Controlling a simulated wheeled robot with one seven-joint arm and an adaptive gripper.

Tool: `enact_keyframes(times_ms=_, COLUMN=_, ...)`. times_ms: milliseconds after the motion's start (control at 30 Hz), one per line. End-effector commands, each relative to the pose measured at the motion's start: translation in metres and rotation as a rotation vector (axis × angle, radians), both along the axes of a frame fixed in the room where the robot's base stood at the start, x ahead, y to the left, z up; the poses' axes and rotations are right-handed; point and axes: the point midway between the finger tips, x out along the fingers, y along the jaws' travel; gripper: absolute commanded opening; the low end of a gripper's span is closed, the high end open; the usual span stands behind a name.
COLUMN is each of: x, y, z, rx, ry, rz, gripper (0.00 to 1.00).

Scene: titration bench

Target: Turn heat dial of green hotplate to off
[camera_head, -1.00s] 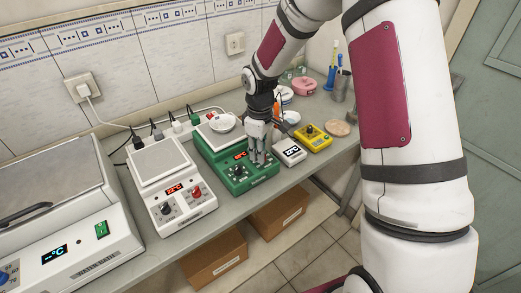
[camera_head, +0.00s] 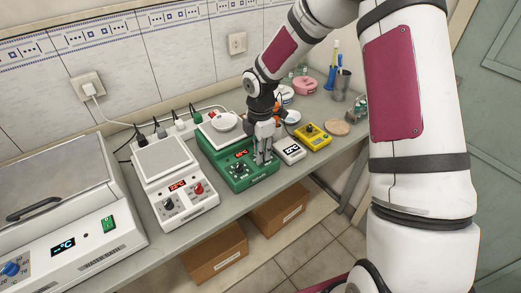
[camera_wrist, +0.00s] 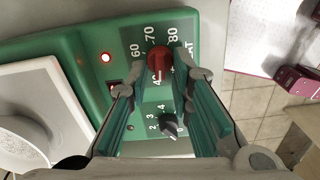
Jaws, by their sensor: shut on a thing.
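The green hotplate (camera_head: 226,172) stands on the bench with a lit red display (camera_head: 241,153) and a black dial (camera_head: 239,167) on its front. In the wrist view, its red heat dial (camera_wrist: 158,59) sits inside a scale with 60, 70 and 80. A pale line on the dial points toward the picture's bottom, near a partly readable number. My gripper (camera_wrist: 152,72) has one finger on each side of the red dial and is shut on it. The black dial (camera_wrist: 169,125) lies between the fingers, nearer the palm. In the head view my gripper (camera_head: 263,160) hides the red dial.
A white hotplate (camera_head: 186,207) stands to the left, and a larger white heated unit (camera_head: 75,260) beyond it. A small white device (camera_head: 291,153) and a yellow device (camera_head: 314,137) stand close on the right. A white dish (camera_head: 224,122) sits on the green hotplate's top.

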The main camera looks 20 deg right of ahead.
Motion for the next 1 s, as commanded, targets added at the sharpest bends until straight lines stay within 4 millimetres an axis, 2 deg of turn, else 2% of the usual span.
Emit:
enact_keyframes(times_ms=600, x=-0.0039, y=-0.0024, z=0.0005, rx=0.0, ry=-0.001, rz=0.544, gripper=0.0)
enact_keyframes(times_ms=1000, x=-0.0046, y=-0.0031, z=0.0002, rx=0.001, ry=-0.002, rz=0.719, gripper=0.0)
